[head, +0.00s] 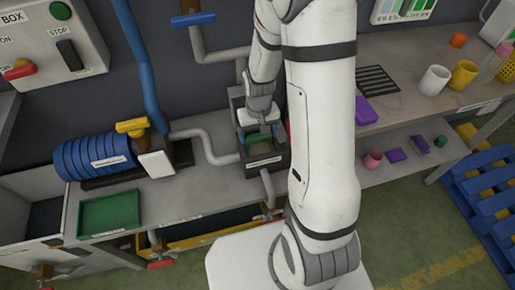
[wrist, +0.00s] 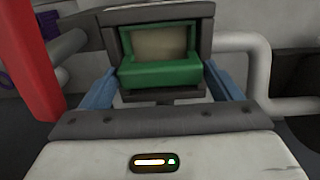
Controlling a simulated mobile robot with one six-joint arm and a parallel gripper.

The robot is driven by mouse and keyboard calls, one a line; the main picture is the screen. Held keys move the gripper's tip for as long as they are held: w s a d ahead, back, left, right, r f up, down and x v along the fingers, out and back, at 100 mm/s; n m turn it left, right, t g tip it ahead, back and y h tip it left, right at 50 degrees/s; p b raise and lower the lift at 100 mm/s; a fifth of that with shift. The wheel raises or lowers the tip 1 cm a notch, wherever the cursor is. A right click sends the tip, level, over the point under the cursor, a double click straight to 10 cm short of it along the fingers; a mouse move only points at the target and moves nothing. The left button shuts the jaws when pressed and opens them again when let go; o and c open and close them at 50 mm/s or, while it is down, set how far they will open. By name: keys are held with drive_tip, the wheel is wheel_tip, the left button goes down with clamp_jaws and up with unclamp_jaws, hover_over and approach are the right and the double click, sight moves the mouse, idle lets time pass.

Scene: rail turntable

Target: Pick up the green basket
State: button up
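The green basket (wrist: 160,74) sits inside a dark grey box-like holder (wrist: 208,25) in the wrist view. It has green walls and a tan inside. In the head view the basket (head: 258,139) shows in the holder on the bench, partly covered by my wrist. My gripper (wrist: 161,80) is open. Its two blue fingers stand apart, one to the left and one to the right of the basket's near side. Nothing is held between them. I cannot tell whether the fingers touch the basket.
A flat green tray (head: 108,213) lies on the bench at the left. Grey pipes (head: 210,145) run beside the holder, and blue discs (head: 92,158) stand left of it. Cups (head: 435,79) are on the right shelf. A red post (wrist: 32,60) stands close at the left of the wrist view.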

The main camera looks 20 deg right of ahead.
drive_tip(key=c, duration=1.1)
drive_tip(key=shift+r, duration=0.1)
